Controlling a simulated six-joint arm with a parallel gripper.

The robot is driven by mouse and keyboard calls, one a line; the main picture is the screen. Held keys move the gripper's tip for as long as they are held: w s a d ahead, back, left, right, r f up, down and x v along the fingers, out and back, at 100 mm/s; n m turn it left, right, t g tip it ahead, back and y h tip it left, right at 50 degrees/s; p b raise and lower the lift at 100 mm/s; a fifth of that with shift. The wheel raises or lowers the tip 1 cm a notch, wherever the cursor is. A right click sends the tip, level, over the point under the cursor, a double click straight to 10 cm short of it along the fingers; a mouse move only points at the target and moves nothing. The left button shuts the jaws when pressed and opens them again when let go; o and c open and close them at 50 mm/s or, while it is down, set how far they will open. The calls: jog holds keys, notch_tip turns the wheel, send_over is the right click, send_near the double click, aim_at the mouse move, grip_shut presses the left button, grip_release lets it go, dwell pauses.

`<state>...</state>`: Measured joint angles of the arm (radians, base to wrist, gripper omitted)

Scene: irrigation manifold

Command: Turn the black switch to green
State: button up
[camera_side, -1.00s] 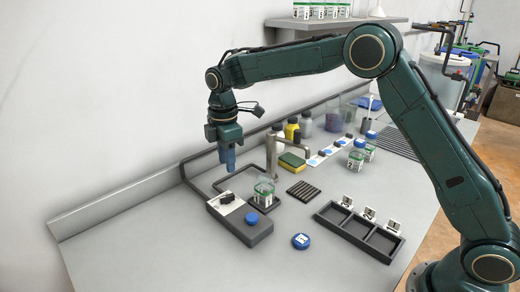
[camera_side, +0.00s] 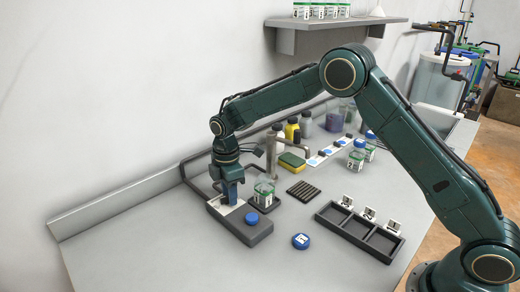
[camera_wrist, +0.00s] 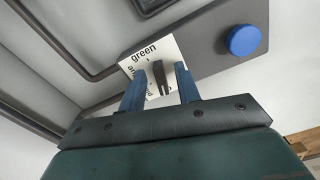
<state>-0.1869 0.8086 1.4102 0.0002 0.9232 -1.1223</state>
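The black switch (camera_wrist: 161,76) stands on a white label plate (camera_wrist: 137,62) on a dark grey box (camera_side: 257,232). The label reads "green" at its top in the wrist view; other words on it are partly covered. My gripper (camera_wrist: 167,72) is open, with one blue finger on each side of the switch. I cannot tell whether the fingers touch it. In the side view my gripper (camera_side: 230,202) is lowered over the label plate and hides the switch.
A blue button (camera_side: 252,219) sits on the same box and shows in the wrist view (camera_wrist: 244,40). A jar (camera_side: 264,192) stands close behind the box. A blue lid (camera_side: 301,241) and a dark three-slot tray (camera_side: 337,217) lie to the right. Dark tubing (camera_side: 190,180) runs behind.

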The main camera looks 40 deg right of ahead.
grip_shut()
